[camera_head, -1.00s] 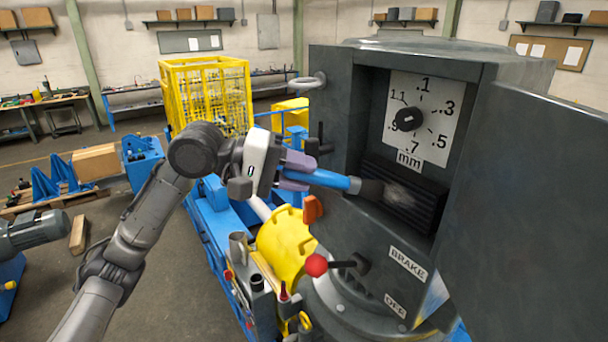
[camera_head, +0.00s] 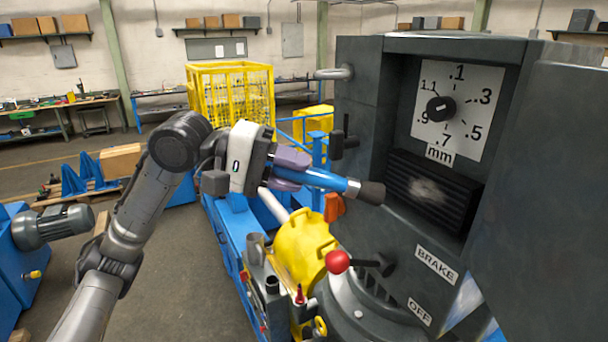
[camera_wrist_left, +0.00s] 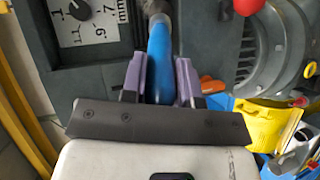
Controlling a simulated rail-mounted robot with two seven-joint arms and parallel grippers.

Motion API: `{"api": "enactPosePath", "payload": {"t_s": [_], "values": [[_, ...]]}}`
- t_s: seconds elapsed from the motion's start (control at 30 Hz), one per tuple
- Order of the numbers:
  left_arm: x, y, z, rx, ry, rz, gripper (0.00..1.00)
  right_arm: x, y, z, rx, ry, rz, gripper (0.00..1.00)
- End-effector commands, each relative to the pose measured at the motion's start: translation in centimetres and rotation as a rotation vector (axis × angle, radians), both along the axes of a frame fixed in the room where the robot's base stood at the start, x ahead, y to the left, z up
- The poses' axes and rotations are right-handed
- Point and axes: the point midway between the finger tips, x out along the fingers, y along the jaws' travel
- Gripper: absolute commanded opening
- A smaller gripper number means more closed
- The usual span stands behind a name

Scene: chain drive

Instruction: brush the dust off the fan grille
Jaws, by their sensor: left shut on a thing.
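The fan grille (camera_head: 405,203) is a black slatted panel in the recess of the dark grey cabinet, below the dial plate. A pale grey patch of dust (camera_head: 428,191) lies on its middle. My left gripper (camera_head: 302,171) is shut on the blue handle of a brush (camera_head: 330,181). My right gripper is not in view.
The cabinet door (camera_head: 545,180) stands open at the right. A red ball knob (camera_head: 337,261) on a lever juts out below the recess, by the BRAKE label (camera_head: 436,265). An orange handle (camera_head: 334,207) and a yellow guard (camera_head: 303,245) are below the brush.

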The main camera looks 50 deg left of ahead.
Motion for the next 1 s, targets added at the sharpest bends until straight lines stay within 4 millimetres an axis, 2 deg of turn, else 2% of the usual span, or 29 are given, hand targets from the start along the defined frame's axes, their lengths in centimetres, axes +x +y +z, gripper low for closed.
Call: {"api": "enactPosePath", "payload": {"t_s": [0.57,1.0], "values": [[-0.7,0.2,0.0,0.000,-0.002,0.001,0.04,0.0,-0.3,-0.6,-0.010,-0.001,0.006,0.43],[-3.4,0.7,0.0,0.001,-0.001,0.001,0.04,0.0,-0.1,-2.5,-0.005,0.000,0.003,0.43]]}}
